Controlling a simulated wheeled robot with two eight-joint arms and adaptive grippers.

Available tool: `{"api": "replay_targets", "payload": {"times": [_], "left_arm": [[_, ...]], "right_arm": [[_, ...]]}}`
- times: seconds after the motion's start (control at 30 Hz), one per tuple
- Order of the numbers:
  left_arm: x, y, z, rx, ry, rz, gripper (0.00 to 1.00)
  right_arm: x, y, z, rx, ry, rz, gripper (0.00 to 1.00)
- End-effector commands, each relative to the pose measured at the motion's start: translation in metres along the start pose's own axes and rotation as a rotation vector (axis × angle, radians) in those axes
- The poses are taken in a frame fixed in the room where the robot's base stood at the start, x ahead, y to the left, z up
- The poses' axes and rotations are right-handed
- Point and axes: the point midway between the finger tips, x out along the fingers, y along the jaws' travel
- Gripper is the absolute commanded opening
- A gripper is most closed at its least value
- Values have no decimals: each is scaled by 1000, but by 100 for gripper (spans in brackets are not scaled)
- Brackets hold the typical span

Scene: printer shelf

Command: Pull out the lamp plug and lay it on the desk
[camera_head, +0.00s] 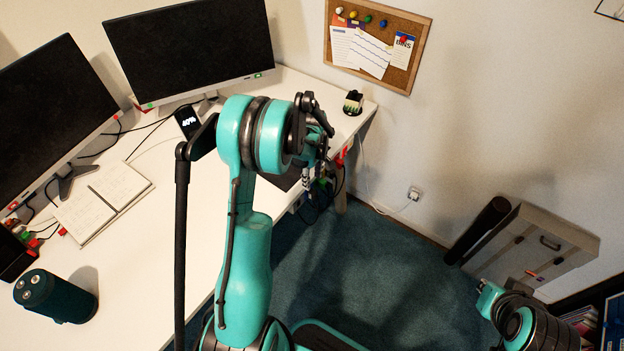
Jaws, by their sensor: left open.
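My left gripper (314,168) is at the desk's right edge, pointing down, partly hidden behind my own teal wrist. It is open. Just below and beside it, a cluster of coloured plugs and dark cables (325,186) hangs at the desk's edge. Which of these is the lamp plug I cannot tell, and I cannot see whether a finger touches one. A white plug (413,193) sits in the wall socket with a white cable. The white desk (160,235) spreads out to the left. My right arm shows at the lower right, but its gripper is not in view.
Two monitors (188,48) stand at the back left. An open notebook (103,200) and a dark cylindrical speaker (57,296) lie on the desk. A small holder (352,103) stands at the back corner. A grey case (540,240) leans on the wall. The front desk surface is mostly clear.

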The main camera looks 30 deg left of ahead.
Motion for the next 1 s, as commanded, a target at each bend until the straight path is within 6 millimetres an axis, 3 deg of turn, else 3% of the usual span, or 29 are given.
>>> {"api": "replay_targets", "payload": {"times": [0.6, 0.97, 1.0], "left_arm": [[79, 0, -2, -19, -3, -7, 43], [84, 0, -2, -18, -3, -6, 43], [84, 0, -2, -18, -3, -6, 38]], "right_arm": [[24, 0, 17, 0, 0, 0, 0], [25, 0, 18, 0, 0, 0, 0], [25, 0, 18, 0, 0, 0, 0]]}}
